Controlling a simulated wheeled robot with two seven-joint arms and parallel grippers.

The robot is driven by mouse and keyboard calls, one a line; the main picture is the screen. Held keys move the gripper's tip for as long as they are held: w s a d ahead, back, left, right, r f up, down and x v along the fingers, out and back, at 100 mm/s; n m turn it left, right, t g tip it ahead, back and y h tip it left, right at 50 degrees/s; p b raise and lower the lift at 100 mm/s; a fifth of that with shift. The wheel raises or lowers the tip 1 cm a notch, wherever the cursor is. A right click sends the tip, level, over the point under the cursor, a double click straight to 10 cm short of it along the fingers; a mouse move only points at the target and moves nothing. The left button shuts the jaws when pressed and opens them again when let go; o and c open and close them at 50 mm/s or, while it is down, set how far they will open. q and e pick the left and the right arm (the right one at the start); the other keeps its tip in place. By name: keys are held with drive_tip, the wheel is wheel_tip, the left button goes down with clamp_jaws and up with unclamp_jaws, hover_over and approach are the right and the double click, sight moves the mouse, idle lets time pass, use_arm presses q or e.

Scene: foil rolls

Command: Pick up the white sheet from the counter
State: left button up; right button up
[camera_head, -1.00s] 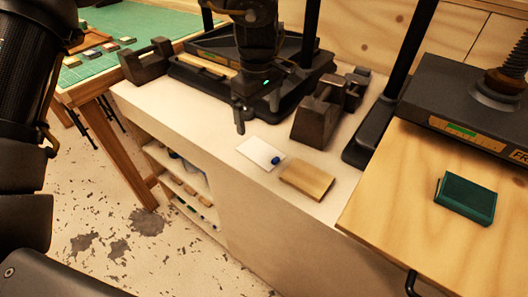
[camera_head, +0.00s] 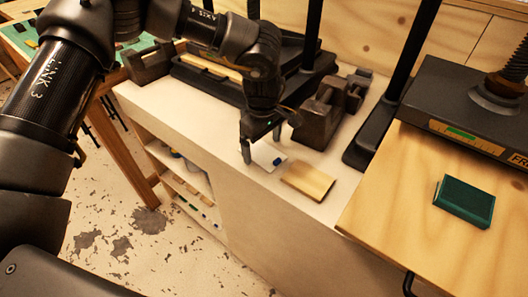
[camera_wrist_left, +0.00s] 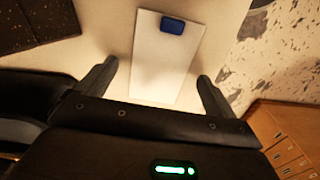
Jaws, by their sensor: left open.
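The white sheet (camera_head: 265,158) lies flat on the pale counter (camera_head: 215,140), near its front edge. A small blue object rests on it and shows at one end of the sheet in the left wrist view. My left gripper (camera_head: 262,150) is open and empty above the sheet, pointing down, and hides part of it in the head view. In the left wrist view the sheet (camera_wrist_left: 165,72) lies between the two spread fingers (camera_wrist_left: 158,85). My right gripper is not in view.
A wooden block (camera_head: 308,181) lies on the counter right beside the sheet. Dark metal weights (camera_head: 318,118) and a black press stand behind. Shelves (camera_head: 190,190) open below the counter's front.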

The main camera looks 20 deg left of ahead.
use_arm(q)
drive_tip(key=shift+f, duration=0.35)
drive_tip(key=c, duration=1)
drive_tip(key=shift+r, duration=0.15)
drive_tip(key=shift+c, duration=0.2)
